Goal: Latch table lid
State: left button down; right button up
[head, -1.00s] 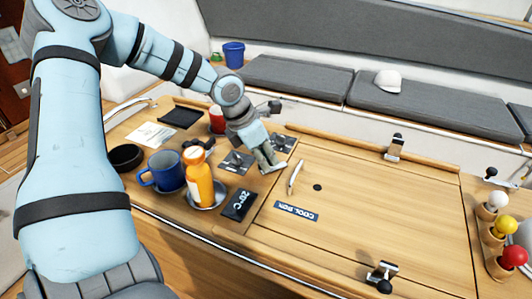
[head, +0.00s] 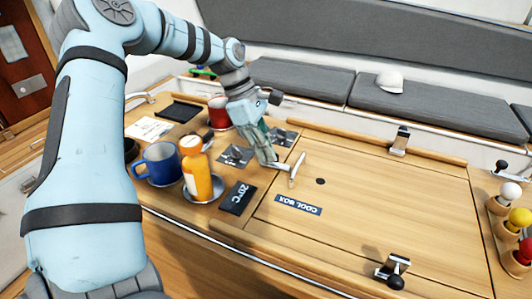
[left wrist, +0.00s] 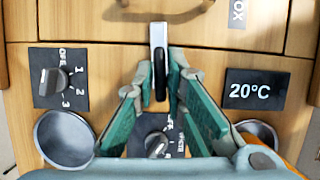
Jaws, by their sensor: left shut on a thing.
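The wooden table lid (head: 375,205) lies flat, with a COOL BOX label (head: 298,205) on it. A slim silver handle (head: 297,170) stands at its left edge. My left gripper (head: 284,165) is at that handle; in the left wrist view its green-padded fingers (left wrist: 160,80) are shut on the silver bar with a dark slot. One metal latch with a black knob (head: 393,271) is at the lid's near edge, another latch (head: 400,141) at the far edge. My right gripper is out of view.
Left of the lid stand an orange bottle (head: 197,170), a blue mug (head: 158,164), a red mug (head: 218,113) and a 20°C panel (head: 237,197). White, yellow and red knobs (head: 520,218) stand at the right. The lid's top is mostly clear.

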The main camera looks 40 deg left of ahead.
pick_arm(q)
jog(key=shift+m, duration=0.4)
jog(key=c, duration=1.7)
grip_release()
jog(key=v, duration=1.2)
jog(key=shift+w, duration=0.2)
